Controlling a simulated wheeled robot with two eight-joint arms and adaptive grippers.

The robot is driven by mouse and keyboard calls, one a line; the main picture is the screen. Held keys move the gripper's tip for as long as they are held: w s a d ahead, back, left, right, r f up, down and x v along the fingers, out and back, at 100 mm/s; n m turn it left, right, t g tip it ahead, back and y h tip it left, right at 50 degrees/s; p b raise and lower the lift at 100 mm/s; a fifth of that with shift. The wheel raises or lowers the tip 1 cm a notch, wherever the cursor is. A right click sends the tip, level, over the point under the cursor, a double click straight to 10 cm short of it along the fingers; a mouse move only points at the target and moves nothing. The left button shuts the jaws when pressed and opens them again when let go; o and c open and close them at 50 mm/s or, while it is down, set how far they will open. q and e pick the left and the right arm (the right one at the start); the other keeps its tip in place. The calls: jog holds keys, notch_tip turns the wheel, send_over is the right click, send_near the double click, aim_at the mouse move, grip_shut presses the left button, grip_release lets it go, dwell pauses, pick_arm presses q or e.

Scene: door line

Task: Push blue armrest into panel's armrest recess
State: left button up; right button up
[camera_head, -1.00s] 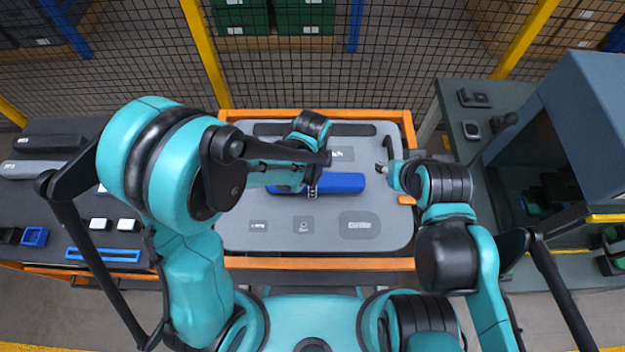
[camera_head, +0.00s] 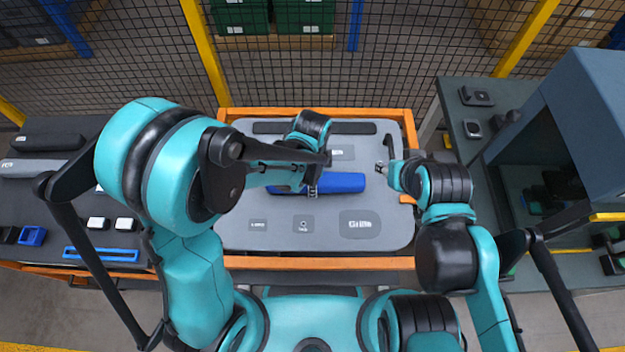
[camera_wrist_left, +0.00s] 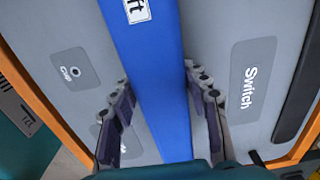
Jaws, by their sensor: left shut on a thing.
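The blue armrest (camera_head: 342,182) lies lengthwise across the middle of the grey door panel (camera_head: 232,222), over the place where an armrest recess would be; the recess itself is hidden. In the left wrist view the armrest (camera_wrist_left: 152,75) runs between my left gripper's fingers, with a white label at its top. My left gripper (camera_head: 312,190) is shut on the armrest from above; its fingers (camera_wrist_left: 160,118) stand along both sides of it. I cannot tell how deep the armrest sits. My right gripper (camera_head: 382,168) is beside the armrest's right end, apart from it; its finger opening is too small to tell.
An orange frame (camera_head: 320,263) surrounds the panel. A left table (camera_head: 60,205) holds a blue tray part (camera_head: 102,254) and other parts. A grey machine housing (camera_head: 590,120) stands at the right.

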pick_arm(q)
jog(key=shift+f+b, duration=0.45)
dwell(0.5)
jog(key=shift+s+f+b, duration=0.2)
jog(key=shift+f+b, duration=0.1)
jog(key=shift+s+f, duration=0.1)
jog(key=shift+f, duration=0.05)
grip_shut()
jog(key=shift+f+b, duration=0.15)
jog(key=shift+b, duration=0.15)
grip_release()
jog(key=shift+f, duration=0.3)
jog(key=shift+w, duration=0.2)
jog(key=shift+c, duration=0.2)
jog(key=shift+w+f+b, duration=0.1)
jog(key=shift+f+b, duration=0.3)
jog(key=shift+b, duration=0.65)
dwell(2.0)
jog(key=shift+o, duration=0.2)
jog(key=shift+f+b, duration=0.25)
jog(key=shift+b, duration=0.15)
dwell(1.1)
